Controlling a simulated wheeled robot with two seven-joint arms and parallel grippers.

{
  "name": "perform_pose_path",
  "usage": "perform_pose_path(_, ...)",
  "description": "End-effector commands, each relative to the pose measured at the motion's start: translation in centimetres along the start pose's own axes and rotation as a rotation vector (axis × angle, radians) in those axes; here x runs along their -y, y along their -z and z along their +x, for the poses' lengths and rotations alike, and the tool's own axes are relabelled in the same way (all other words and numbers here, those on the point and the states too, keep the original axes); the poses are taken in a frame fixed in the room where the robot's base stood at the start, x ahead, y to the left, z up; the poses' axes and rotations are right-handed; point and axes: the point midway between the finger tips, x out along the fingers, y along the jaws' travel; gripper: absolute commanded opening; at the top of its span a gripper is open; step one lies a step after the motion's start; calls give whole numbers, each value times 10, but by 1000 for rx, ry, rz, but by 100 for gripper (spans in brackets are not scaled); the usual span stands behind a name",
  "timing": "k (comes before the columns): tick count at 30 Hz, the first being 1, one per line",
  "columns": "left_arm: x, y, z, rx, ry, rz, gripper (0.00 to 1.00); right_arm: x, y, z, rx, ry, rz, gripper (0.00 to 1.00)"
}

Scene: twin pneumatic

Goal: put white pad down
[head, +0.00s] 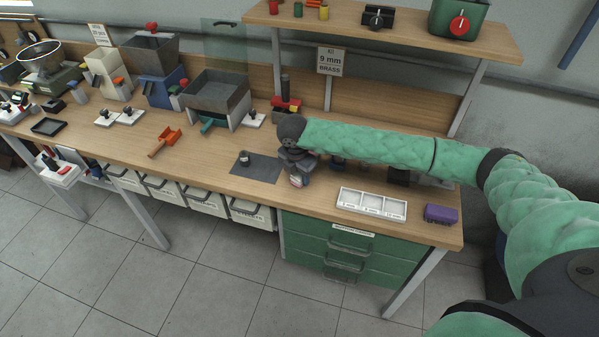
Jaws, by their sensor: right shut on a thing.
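My right arm reaches in from the right, and its dark right gripper (298,172) points down over the bench, just right of a dark grey mat (262,170). The gripper is shut on the white pad (299,181). Only a small pale part of the pad shows below the fingers; the rest is hidden. I cannot tell whether the pad touches the bench top. A small dark knobbed piece (244,159) stands on the mat. Other white pads with dark knobs (130,117) lie farther left on the bench. My left gripper is out of view.
A white compartment tray (371,204) and a purple block (441,214) lie near the bench's front right. An orange scoop (164,142) and a grey hopper bin (217,95) are to the left. A raised shelf (390,38) spans the back. Bare wood lies left of the mat.

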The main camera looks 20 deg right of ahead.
Motion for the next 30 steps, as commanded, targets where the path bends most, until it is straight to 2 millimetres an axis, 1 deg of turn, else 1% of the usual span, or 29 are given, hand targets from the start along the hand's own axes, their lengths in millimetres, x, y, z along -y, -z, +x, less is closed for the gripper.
perform_pose_path(11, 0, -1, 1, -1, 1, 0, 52, 0, 1, 3, -1, -1, 0, 11)
perform_pose_path(12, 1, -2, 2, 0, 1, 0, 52, 0, 1, 3, -1, -1, 0, 40)
perform_pose_path(15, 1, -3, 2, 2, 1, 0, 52, 0, 1, 3, -1, -1, 0, 58)
perform_pose_path(23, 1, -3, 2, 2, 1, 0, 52, 0, 1, 3, -1, -1, 0, 58)
perform_pose_path(27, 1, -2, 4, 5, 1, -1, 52, 0, 0, -2, -1, -1, 0, 58)
perform_pose_path(29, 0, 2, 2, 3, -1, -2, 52, -1, 1, -7, -1, -2, 0, 58)
perform_pose_path(30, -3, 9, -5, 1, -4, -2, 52, -1, 1, -11, -2, -3, 0, 58)
